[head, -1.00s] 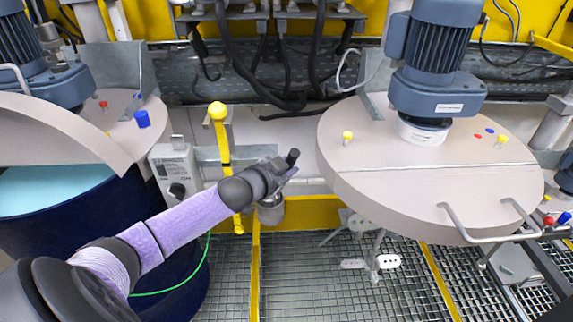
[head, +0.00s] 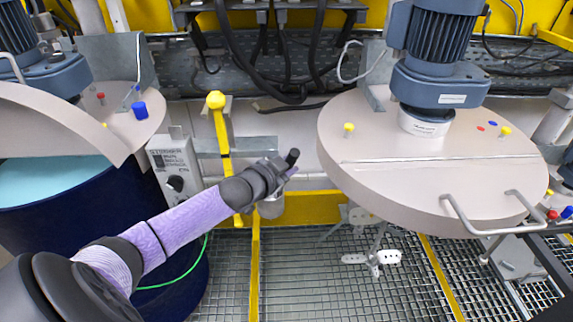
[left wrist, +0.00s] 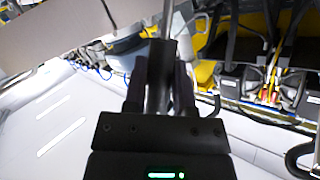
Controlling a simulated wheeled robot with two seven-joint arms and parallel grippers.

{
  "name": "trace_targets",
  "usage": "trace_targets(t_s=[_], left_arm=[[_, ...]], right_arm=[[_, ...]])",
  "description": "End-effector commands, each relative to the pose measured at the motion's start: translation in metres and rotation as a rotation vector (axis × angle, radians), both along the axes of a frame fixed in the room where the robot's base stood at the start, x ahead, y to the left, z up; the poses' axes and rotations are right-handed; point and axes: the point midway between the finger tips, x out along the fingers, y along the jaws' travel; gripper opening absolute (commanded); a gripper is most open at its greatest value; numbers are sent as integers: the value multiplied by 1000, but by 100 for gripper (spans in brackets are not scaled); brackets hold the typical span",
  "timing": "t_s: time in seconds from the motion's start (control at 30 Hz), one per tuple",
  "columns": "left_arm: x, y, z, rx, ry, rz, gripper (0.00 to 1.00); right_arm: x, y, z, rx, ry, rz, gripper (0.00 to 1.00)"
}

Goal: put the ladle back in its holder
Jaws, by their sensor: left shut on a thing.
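The ladle shows in the head view as a small metal cup (head: 270,208) below my left gripper (head: 279,170), with a black handle end (head: 292,157) sticking up beyond the jaws. In the left wrist view, my left gripper (left wrist: 160,88) is shut on the ladle's dark handle, and a thin metal rod (left wrist: 168,20) runs on from it. The fingers hide part of the handle. I cannot make out the ladle's holder for sure. My right gripper is not in view.
A round lidded drum with a blue motor (head: 440,50) stands right of the ladle. An open blue drum (head: 70,215) stands at left. A yellow ball-topped lever (head: 222,150) and a grey control box (head: 174,175) are left of the gripper. Metal grating (head: 310,285) lies below.

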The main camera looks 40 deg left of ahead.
Motion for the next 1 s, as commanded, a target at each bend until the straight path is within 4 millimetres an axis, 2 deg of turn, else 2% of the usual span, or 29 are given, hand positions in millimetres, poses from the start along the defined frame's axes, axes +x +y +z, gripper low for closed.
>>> trace_targets(t_s=[0.13, 0.17, 0.33, 0.67, 0.77, 1.0], left_arm=[[0, 0, 1, 1, -2, 0, 0], [0, 0, 1, 1, -2, 0, 37], [0, 0, 1, 1, -1, -1, 73], [-4, 0, 2, -1, 0, -1, 74], [-19, -1, 6, -2, 2, -2, 74], [-67, -2, 21, -1, 3, -1, 74]], right_arm=[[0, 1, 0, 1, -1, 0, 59], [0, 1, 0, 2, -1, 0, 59], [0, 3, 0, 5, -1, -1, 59], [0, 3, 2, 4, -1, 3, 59], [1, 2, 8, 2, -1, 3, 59], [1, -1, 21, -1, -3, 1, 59]])
